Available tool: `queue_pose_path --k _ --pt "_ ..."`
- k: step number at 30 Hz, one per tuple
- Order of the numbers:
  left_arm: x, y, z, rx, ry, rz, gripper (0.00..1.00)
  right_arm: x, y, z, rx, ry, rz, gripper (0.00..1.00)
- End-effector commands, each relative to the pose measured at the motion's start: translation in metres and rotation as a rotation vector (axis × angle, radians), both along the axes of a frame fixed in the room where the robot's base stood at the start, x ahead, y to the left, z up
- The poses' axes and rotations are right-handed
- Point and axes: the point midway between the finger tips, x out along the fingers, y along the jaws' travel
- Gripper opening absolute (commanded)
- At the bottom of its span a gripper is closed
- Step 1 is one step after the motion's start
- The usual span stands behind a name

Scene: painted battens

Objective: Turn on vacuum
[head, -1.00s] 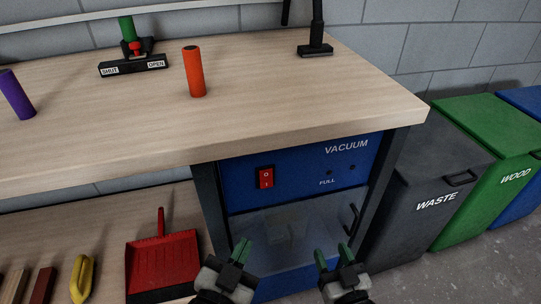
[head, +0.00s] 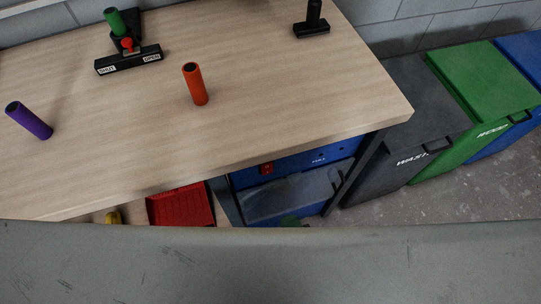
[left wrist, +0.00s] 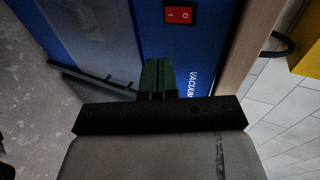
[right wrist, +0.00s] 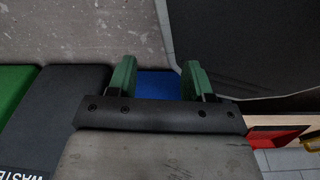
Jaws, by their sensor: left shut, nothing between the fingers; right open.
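The blue vacuum unit (head: 290,158) sits under the right end of the workbench. Its red rocker switch (head: 266,169) is on the front panel; I cannot tell which side is pressed. In the left wrist view the switch (left wrist: 180,15) lies ahead and slightly right of my left gripper (left wrist: 157,64), apart from it. That gripper's green fingers are shut and empty before the blue front. In the head view only a green bit of the left gripper (head: 290,221) shows. My right gripper (right wrist: 157,77) is open and empty; it is hidden in the head view.
The workbench (head: 240,120) carries an orange cylinder (head: 195,84), a purple cylinder (head: 29,120) and a SHUT/OPEN slide (head: 128,60). A red dustpan (head: 180,206) is below. Waste (head: 405,115) and green (head: 480,85) bins stand at right. The vacuum's black handle (left wrist: 95,78) protrudes.

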Motion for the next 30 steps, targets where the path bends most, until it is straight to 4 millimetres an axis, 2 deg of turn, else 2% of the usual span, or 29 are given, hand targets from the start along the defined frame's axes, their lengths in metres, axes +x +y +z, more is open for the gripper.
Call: queue_pose_path --k 1,4,17,23,30 --pt "-0.003 -0.001 0.006 0.015 -0.005 0.003 0.00 -0.008 -0.002 0.003 -0.005 0.022 -0.001 0.51" --pt "-0.005 -0.001 0.009 0.030 -0.011 0.011 0.00 -0.016 -0.004 0.002 -0.009 0.041 -0.002 0.51" --pt "0.001 0.001 0.005 0.031 -0.014 0.012 0.00 -0.016 -0.004 0.002 -0.009 0.041 -0.002 0.51" --pt "0.029 0.011 -0.007 0.032 -0.016 0.013 0.00 -0.016 -0.004 0.004 -0.009 0.041 -0.002 0.51" --pt "0.075 0.026 -0.028 0.031 -0.015 0.012 0.00 -0.016 -0.004 0.006 -0.009 0.041 -0.002 0.51"
